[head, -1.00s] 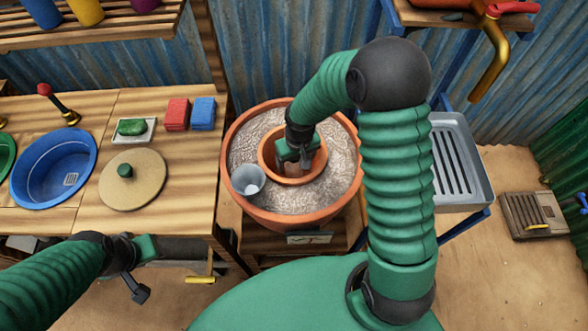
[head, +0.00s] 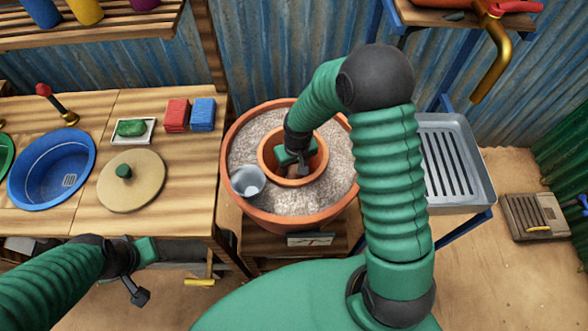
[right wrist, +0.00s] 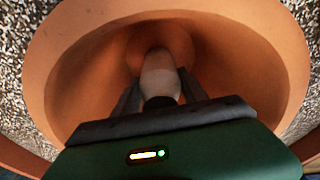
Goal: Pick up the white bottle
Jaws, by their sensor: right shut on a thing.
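The white bottle (right wrist: 160,78) shows pale in the right wrist view, between the fingers of my right gripper (right wrist: 160,92), down in the inner clay pot (right wrist: 85,60). My right gripper is shut on it. In the head view my right gripper (head: 299,163) reaches down inside the inner pot (head: 318,162); the bottle is hidden there by the gripper and the pot. My left gripper (head: 139,272) hangs low in front of the wooden counter, away from the pot; its jaw opening is unclear.
The inner pot sits in grey grit (head: 335,155) inside a larger clay pot (head: 232,133). A metal cup (head: 248,181) stands in the grit at left. A wooden counter (head: 190,165) holds a blue basin (head: 35,165) and a round lid (head: 132,190). A grey tray (head: 478,190) stands at right.

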